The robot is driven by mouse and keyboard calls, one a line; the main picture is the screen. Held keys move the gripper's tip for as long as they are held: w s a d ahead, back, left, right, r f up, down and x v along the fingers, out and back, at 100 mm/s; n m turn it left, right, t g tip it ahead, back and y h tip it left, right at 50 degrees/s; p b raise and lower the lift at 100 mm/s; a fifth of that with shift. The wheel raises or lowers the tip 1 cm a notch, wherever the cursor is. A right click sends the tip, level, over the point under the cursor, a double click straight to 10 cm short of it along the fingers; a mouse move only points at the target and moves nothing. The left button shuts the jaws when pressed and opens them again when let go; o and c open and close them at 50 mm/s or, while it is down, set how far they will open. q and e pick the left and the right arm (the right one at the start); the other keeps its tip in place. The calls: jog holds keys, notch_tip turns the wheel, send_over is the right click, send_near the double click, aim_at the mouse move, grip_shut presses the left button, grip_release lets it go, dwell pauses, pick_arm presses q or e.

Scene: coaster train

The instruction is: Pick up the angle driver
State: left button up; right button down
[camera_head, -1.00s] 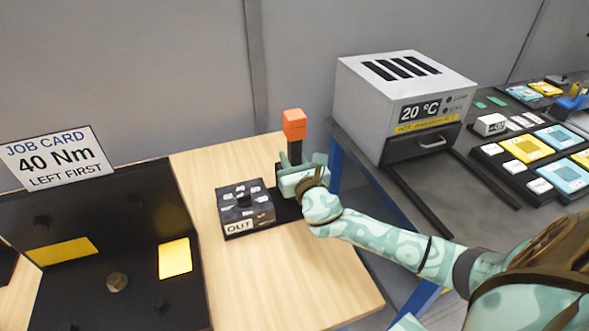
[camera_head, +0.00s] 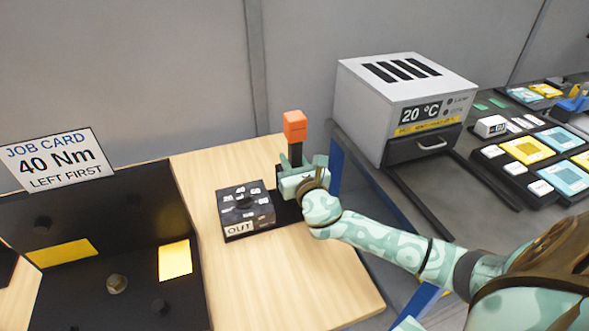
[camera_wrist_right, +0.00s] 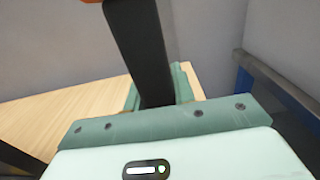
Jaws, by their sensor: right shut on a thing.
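The angle driver (camera_head: 295,124) stands upright, with an orange top and a black shaft, near the right edge of the wooden bench. My right gripper (camera_head: 300,165) is around the shaft below the orange top and is shut on it. In the right wrist view the black shaft of the angle driver (camera_wrist_right: 140,45) rises between the green fingers, slightly tilted in the picture. The driver's lower end is hidden behind my gripper. My left gripper is not in view.
A dark box marked OUT (camera_head: 247,210) sits close left of the gripper. A black fixture with yellow patches (camera_head: 115,285) and a job card (camera_head: 55,160) are further left. A grey oven (camera_head: 405,100) stands on the dark table to the right. The front of the wooden bench (camera_head: 290,285) is clear.

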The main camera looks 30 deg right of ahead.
aim_at(293, 148)
jog(key=shift+r, duration=0.15)
jog(key=shift+r+p, duration=0.85)
jog(key=shift+r, duration=0.85)
jog(key=shift+s+r, duration=0.1)
jog(key=p+v, duration=0.1)
jog(key=v, duration=1.6)
jog(key=shift+s+a, duration=0.2)
jog(key=shift+s, duration=0.15)
jog(key=c, duration=2.1)
grip_release()
grip_shut()
